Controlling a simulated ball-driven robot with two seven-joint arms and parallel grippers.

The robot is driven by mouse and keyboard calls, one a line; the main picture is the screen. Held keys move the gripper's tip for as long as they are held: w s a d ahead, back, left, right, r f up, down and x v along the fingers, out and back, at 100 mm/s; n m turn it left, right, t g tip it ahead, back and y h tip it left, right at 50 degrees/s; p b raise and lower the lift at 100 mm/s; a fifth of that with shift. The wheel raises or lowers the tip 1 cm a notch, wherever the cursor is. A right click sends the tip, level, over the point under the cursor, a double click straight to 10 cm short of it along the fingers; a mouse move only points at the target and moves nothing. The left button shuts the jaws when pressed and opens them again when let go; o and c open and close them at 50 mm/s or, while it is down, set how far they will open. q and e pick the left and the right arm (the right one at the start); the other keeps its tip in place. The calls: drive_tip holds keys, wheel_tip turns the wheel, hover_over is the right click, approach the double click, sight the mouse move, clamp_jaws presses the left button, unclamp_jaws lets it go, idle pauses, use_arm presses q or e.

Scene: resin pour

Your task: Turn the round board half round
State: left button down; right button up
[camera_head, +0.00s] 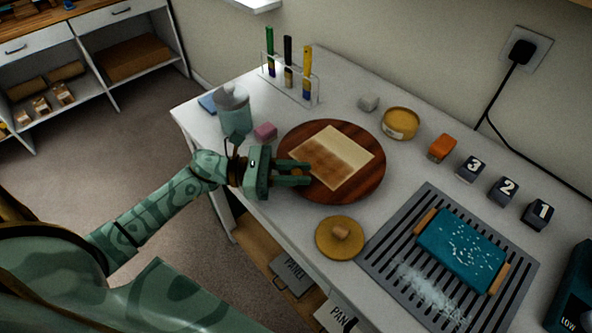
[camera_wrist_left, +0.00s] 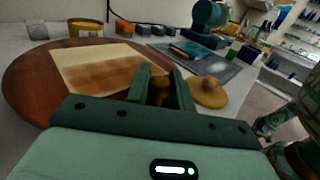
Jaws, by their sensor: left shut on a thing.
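The round board (camera_head: 369,185) is a dark red-brown wooden disc lying flat on the white bench. A square panel (camera_head: 345,148), pale on its far half and stained brown on its near half, lies on it. My left gripper (camera_head: 302,174) is at the board's left near side, its fingers reaching over the rim. In the left wrist view the fingers (camera_wrist_left: 162,92) are shut on a small brown peg at the edge of the round board (camera_wrist_left: 28,88). The fingers hide most of the peg. My right gripper does not show clearly in either view.
A yellow round lid (camera_head: 339,239) with a knob lies close to the board. A slotted grey rack (camera_head: 385,247) holds a teal block (camera_head: 462,247).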

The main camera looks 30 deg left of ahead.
sight(327, 195)
use_arm(q)
drive_tip(key=shift+s+d+r+n+t+y+p, duration=0.15)
drive_tip(key=shift+d+n+t+y+p, duration=0.3)
drive_tip(key=shift+t, duration=0.25)
drive_tip(key=shift+s+d+r+n+t+y+p, duration=0.15)
drive_tip(key=shift+d+n+t+y+p, duration=0.2)
drive_tip(key=shift+d+n+t+p, duration=0.3)
drive_tip(key=shift+d+f+n+t+y+p, duration=0.1)
drive_tip(key=shift+d+n+t+y+p, duration=0.35)
drive_tip(key=shift+d+n+t+y, duration=0.3)
drive_tip(key=d+n+t+y, duration=0.1)
drive_tip(key=n+t+y, duration=0.1)
drive_tip(key=shift+d+f+t+y+p, duration=0.1)
drive_tip(key=shift+d+t+y+p, duration=0.15)
drive_tip(key=shift+d+t+p, duration=0.1)
drive_tip(key=shift+w+d+f+n+t+y, duration=0.15)
drive_tip(key=shift+d+n+t+y, duration=0.35)
drive_tip(key=shift+y, duration=0.25)
drive_tip(key=shift+w+d+r+n+t+y, duration=0.15)
drive_tip(key=shift+d+n+t+y, duration=0.3)
drive_tip(key=shift+y, duration=0.3)
drive_tip(key=shift+f, duration=0.1)
drive_tip(key=c, duration=1.3)
unclamp_jaws()
drive_tip(key=shift+o, duration=0.2)
